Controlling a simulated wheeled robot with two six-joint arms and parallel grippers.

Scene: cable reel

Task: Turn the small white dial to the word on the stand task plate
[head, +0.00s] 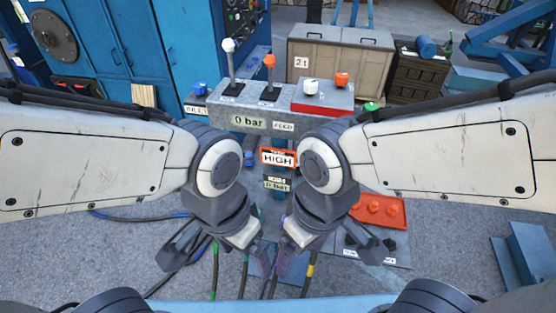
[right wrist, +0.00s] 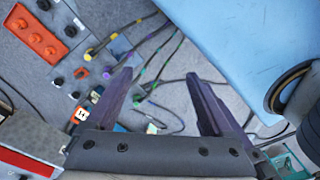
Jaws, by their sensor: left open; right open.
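The small white dial (head: 310,87) sits on a red panel on top of the grey stand (head: 240,108), left of an orange knob. A plate reading HIGH (head: 278,158) in an orange frame is on the stand's front. The dial's pointer setting is too small to read. My left gripper (head: 222,258) and right gripper (head: 328,258) hang low in front of the stand, pointing down, apart from the dial. In the right wrist view my right gripper (right wrist: 163,95) is open and empty above cables. My left gripper is also open, with nothing seen between its fingers.
A white-topped lever (head: 229,62) and an orange-topped lever (head: 269,75) stand left of the dial. An orange block with knobs (head: 378,209) is at lower right. Several cables (right wrist: 150,88) lie on the floor. A blue cabinet (head: 140,45) and a crate (head: 340,62) stand behind.

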